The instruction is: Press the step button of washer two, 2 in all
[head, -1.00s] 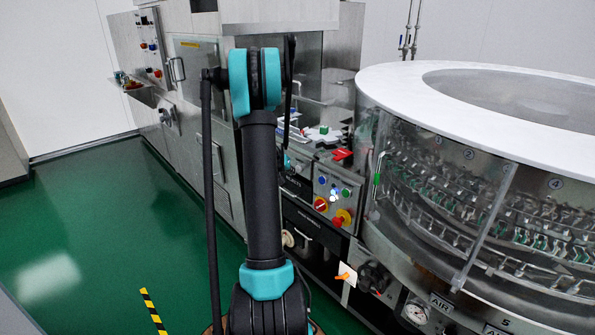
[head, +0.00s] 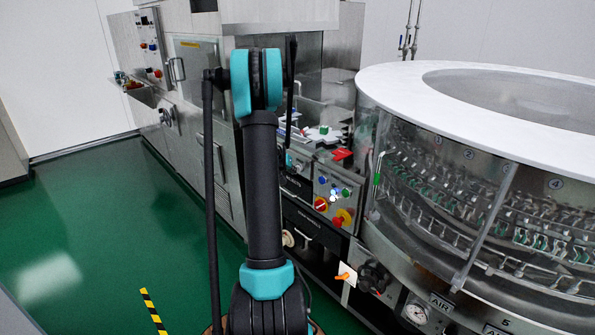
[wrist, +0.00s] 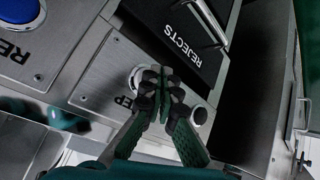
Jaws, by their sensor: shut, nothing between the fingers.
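In the wrist view, my gripper (wrist: 160,88) is shut and empty, with its fingertips together over a grey metal panel (wrist: 96,82). A round button with a pale ring (wrist: 134,76) shows partly behind the fingertips. Beside it are the letters "EP" (wrist: 125,100), with the rest of the label hidden by a finger. I cannot tell whether the fingertips touch the button. In the head view, my own arm hides most of the gripper. The round washer with a white rim (head: 400,90) stands at the right.
A black panel marked "REJECTS" (wrist: 182,42) with a handle lies beyond the fingertips. A blue button (wrist: 18,10) is at the upper left. A round metal piece (wrist: 199,116) sits right of the fingers. A control box with coloured knobs (head: 335,190) stands left of the washer.

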